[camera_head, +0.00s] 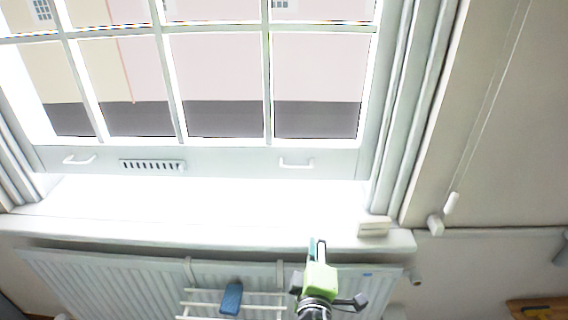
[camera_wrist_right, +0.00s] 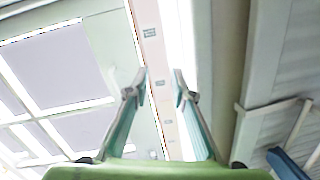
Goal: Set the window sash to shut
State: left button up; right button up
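The white window sash (camera_head: 226,160) fills the upper head view, with panes, two pull handles (camera_head: 297,163) and a slotted vent on its bottom rail. A bright band lies between this rail and the sill (camera_head: 200,229), so the sash appears raised. In the right wrist view the sash (camera_wrist_right: 95,45) is at left, with a pinkish outside strip showing beside its edge. My right gripper (camera_head: 318,246), green with teal fingers, is in front of the sill, below the right handle and apart from the sash. In the wrist view its fingers (camera_wrist_right: 161,76) are apart and empty. My left gripper is not in view.
A white radiator (camera_head: 110,285) stands below the sill, with a rack holding a blue item (camera_head: 231,298). A small white box (camera_head: 374,229) sits at the sill's right end. A cord with a white pull (camera_head: 451,203) hangs on the right wall.

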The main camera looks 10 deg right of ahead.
aim_at(297, 167)
jog(key=w+a+r+n+t, duration=0.3)
jog(key=a+r+n, duration=0.15)
jog(key=r, duration=0.45)
jog(key=shift+m+y, duration=0.3)
jog(key=shift+m, duration=0.05)
jog(key=p+x, duration=0.2)
jog(key=x, duration=0.3)
jog(key=p+x, duration=0.2)
jog(key=x, duration=0.4)
jog(key=shift+w+r, duration=0.25)
jog(key=shift+w+d, duration=0.25)
jog(key=shift+w, duration=0.45)
grip_shut()
